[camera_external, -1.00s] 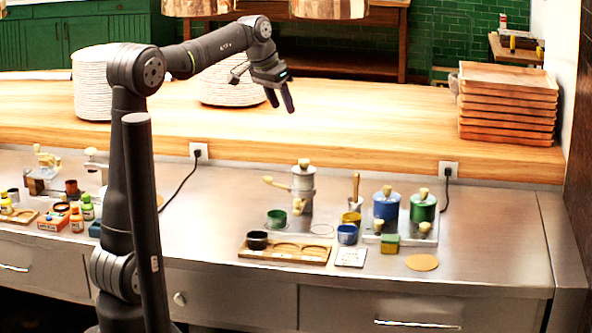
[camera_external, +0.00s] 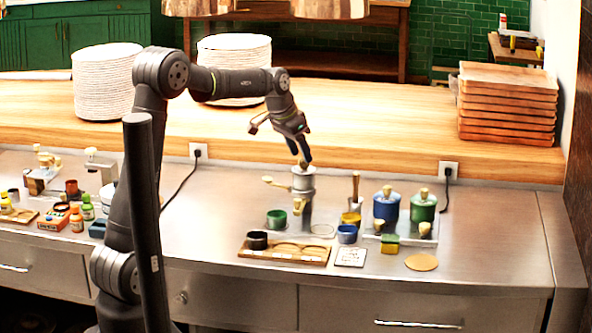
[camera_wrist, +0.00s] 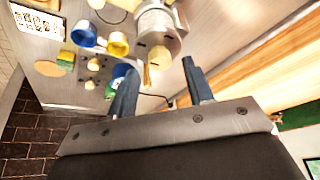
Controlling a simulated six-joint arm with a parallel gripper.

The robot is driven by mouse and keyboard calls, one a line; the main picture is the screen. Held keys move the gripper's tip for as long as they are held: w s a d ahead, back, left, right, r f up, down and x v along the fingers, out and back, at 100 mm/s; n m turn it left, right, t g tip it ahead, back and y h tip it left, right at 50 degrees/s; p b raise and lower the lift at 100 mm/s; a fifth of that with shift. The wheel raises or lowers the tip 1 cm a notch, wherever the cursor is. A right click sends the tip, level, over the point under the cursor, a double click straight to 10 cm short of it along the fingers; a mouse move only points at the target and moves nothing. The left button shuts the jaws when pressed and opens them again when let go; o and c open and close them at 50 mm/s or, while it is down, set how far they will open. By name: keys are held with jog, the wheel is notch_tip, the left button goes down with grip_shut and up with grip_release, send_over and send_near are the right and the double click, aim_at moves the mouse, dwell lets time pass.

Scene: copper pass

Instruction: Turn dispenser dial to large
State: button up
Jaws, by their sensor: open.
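The dispenser (camera_external: 303,190) is a silver cylinder standing on the steel counter, with a wooden side handle (camera_external: 272,181) at its left. In the wrist view the dispenser (camera_wrist: 158,22) is at the top centre. A pale wooden knob (camera_wrist: 158,55) shows just below it, between my fingers in the picture; I take it to be the dispenser's top dial. My gripper (camera_external: 303,160) is open, pointing down just above the dispenser's top, and its fingers hide most of the knob there. The gripper (camera_wrist: 159,68) holds nothing in the wrist view. Contact with the knob cannot be told. No size marking is readable.
A green cup (camera_external: 276,219) and blue cup (camera_external: 347,234) stand near the dispenser. A yellow cup (camera_external: 351,218) with a wooden-handled tool stands at its right. Blue (camera_external: 386,208) and green (camera_external: 423,208) canisters are further right. A wooden tray (camera_external: 283,252) lies in front.

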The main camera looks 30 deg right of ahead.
aim_at(304, 164)
jog(key=shift+x, duration=1.2)
jog(key=c, duration=1)
